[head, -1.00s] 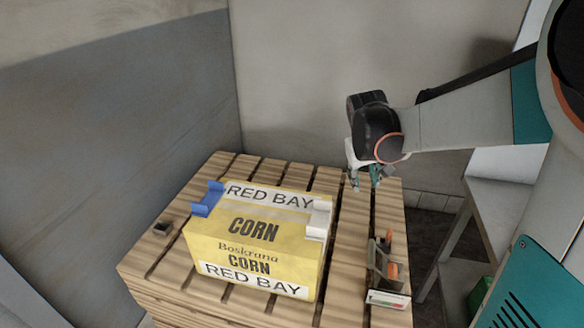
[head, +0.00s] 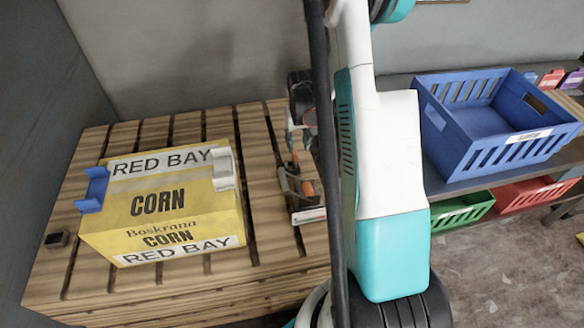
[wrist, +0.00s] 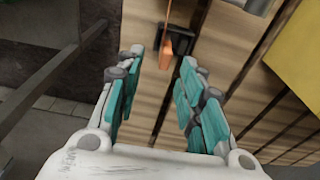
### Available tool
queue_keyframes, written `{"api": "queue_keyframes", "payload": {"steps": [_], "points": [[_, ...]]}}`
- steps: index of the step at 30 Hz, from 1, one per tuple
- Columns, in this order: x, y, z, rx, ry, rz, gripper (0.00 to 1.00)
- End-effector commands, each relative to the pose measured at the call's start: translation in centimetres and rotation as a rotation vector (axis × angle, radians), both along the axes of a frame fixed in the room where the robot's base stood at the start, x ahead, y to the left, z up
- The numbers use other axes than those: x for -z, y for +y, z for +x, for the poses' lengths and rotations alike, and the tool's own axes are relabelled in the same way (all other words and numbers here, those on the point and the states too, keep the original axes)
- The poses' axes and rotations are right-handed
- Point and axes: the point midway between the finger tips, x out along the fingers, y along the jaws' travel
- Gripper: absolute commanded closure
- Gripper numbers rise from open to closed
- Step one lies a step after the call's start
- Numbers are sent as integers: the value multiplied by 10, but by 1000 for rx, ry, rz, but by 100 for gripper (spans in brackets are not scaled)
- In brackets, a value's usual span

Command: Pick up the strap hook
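An orange-handled tool, which I take to be the strap hook (head: 304,186), is at a small dark holder (head: 291,182) on the right side of the wooden pallet. My gripper (wrist: 162,68) is open, with teal finger pads on both sides of the orange part and visible gaps. In the head view my gripper (head: 297,128) is above the holder, partly hidden by my arm. The hook end cannot be made out.
A yellow corn box (head: 165,205) with blue (head: 93,190) and white (head: 223,168) clips stands left on the pallet (head: 70,243). A small dark block (head: 57,239) lies at its left. Blue (head: 480,165), green (head: 460,209) and red (head: 530,194) crates are right.

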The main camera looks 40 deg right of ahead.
Motion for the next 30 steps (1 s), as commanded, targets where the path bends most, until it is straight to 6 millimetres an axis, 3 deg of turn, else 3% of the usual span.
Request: {"api": "queue_keyframes", "payload": {"steps": [3,11,21,29,30], "points": [[18,-1,2,0,0,0,65],[30,0,4,-1,0,0,65],[74,2,13,0,-1,0,65],[76,2,13,0,-1,0,65],[76,2,13,0,-1,0,72]]}}
